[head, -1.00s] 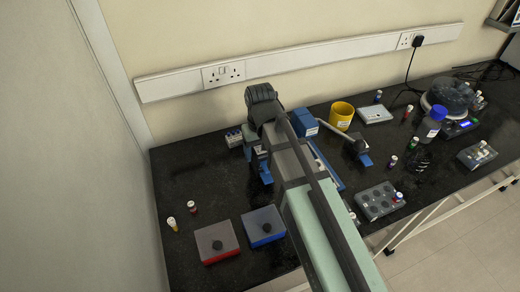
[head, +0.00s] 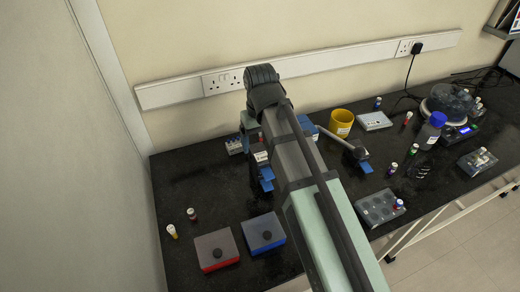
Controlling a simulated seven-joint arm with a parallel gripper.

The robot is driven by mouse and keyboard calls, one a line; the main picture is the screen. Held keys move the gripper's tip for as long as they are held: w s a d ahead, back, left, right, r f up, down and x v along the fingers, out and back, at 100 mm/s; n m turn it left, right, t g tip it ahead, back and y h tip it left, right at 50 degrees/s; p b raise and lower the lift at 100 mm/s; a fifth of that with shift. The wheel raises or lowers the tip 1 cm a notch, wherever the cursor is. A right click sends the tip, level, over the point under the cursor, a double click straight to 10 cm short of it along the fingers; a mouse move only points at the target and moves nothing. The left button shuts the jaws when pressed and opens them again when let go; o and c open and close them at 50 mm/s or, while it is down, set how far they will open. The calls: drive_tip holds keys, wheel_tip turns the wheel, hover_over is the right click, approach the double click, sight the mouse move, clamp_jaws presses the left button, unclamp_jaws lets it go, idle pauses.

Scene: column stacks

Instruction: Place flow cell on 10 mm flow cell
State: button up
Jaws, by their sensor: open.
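My arm reaches from the lower edge across the middle of the head view, with its bent joint near the wall. I cannot single out the flow cell or the 10 mm flow cell by look.
A red-based box (head: 216,251) and a blue-based box (head: 263,233) with black knobs sit front left, near two vials. A yellow cup (head: 341,122), a pale plate (head: 375,120), a grey rack (head: 380,208) and a blue-capped bottle (head: 431,130) stand right.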

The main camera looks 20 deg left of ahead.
sight(260, 153)
drive_tip(key=shift+r, duration=2.45)
